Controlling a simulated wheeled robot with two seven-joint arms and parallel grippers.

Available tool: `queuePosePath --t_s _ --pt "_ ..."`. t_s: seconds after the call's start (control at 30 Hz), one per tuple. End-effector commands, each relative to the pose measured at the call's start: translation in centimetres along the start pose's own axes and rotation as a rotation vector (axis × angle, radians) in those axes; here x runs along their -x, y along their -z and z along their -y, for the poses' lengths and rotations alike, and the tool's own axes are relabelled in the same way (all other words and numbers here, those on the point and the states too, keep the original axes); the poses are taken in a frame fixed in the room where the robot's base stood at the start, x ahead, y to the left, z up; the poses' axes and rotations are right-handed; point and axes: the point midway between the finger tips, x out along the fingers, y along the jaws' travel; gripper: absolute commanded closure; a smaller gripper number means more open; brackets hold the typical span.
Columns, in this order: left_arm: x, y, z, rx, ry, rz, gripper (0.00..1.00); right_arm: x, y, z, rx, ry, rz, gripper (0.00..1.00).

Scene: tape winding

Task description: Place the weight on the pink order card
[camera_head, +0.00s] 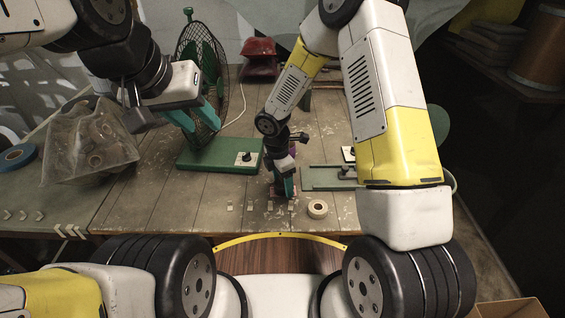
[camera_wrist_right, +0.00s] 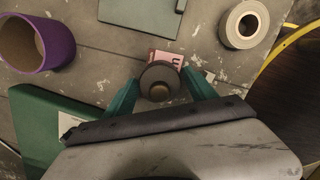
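The weight (camera_wrist_right: 160,80) is a dark round disc with a small knob, seen from above in the right wrist view. The pink order card (camera_wrist_right: 166,57) shows behind it with a dark letter; the rest of the card is hidden by the weight. My right gripper (camera_wrist_right: 160,78) has its teal fingers on both sides of the weight, seemingly touching it. In the head view the right gripper (camera_head: 284,188) points down low at the table, hiding most of the weight and card. My left gripper (camera_head: 205,122) is raised at the left, fingers apart and empty, in front of the fan.
A cream tape roll (camera_head: 317,209) stands right of the right gripper. A green fan base (camera_head: 220,155), a plastic bag (camera_head: 90,145) and a blue tape roll (camera_head: 17,157) are at left. The table's front left is clear.

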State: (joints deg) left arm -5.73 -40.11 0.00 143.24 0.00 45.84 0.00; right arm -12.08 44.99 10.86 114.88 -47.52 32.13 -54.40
Motion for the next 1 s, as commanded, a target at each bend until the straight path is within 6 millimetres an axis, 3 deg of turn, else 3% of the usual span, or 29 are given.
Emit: queuePosePath --t_s 0.33,0.47,1.0 --pt "0.0 0.0 0.0 0.0 0.0 0.0 0.64 0.1 0.0 0.0 0.0 0.0 0.0 0.24" --pt "0.0 0.0 0.0 0.0 0.0 0.0 0.64 1.0 -0.1 -0.1 -0.001 -0.003 0.002 0.24" --pt "0.0 0.0 0.0 0.0 0.0 0.0 0.64 11.1 -0.1 -0.1 -0.002 -0.004 0.001 0.24"
